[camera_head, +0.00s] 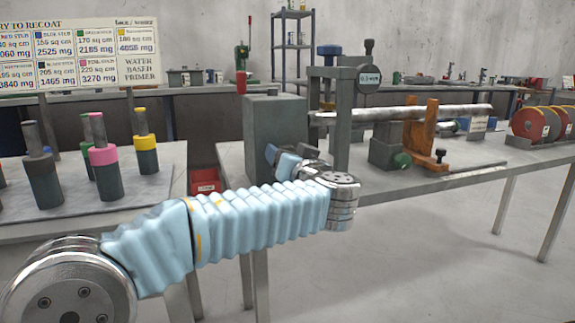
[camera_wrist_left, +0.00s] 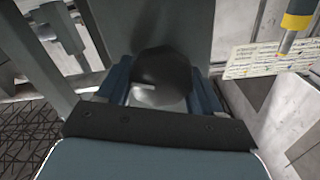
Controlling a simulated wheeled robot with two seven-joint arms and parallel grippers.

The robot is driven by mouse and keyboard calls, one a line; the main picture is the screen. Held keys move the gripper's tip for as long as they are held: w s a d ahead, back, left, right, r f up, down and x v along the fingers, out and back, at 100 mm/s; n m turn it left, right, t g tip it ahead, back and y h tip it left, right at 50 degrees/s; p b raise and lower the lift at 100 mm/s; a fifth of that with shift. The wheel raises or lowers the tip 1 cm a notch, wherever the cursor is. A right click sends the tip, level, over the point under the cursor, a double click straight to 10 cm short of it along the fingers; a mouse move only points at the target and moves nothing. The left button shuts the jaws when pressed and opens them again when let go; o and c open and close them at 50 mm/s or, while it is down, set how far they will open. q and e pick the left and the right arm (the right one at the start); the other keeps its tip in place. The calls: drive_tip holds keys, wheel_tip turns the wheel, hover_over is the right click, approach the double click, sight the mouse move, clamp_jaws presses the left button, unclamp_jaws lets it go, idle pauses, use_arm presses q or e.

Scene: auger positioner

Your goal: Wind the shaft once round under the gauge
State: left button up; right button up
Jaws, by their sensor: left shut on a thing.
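The silvery shaft (camera_head: 440,113) lies level on its stand, its left end towards the grey headstock box (camera_head: 272,122). An orange support (camera_head: 420,130) stands under its right half. The round dark gauge (camera_head: 369,78) hangs from a post above the shaft's left part. My left gripper (camera_head: 273,154) is at the near face of the headstock box. In the left wrist view it is shut on a dark rounded knob (camera_wrist_left: 162,68), with a blue finger on each side. The knob is hidden in the head view. My right gripper is out of view.
A wall sign (camera_head: 75,50) hangs at the upper left. A side table (camera_head: 155,190) holds several dark cylinders with coloured bands. Red discs (camera_head: 528,123) stand at the right of the bench. A red bin (camera_head: 205,181) sits below. The floor at the lower right is clear.

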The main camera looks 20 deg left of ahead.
use_arm(q)
drive_tip(key=m+b, duration=0.1)
drive_tip(key=m, duration=0.2)
drive_tip(key=shift+d+f+m, duration=0.1)
drive_tip(key=shift+m, duration=0.2)
drive_tip(key=m, duration=0.4)
drive_tip(key=shift+w+m, duration=0.1)
drive_tip(key=shift+m, duration=0.3)
drive_tip(key=shift+d, duration=0.1)
drive_tip(key=o, duration=1)
drive_tip(key=v, duration=1.3)
drive_tip(key=shift+s+d+b, duration=0.25)
drive_tip(key=shift+s+b, duration=0.1)
drive_tip(key=shift+b, duration=0.05)
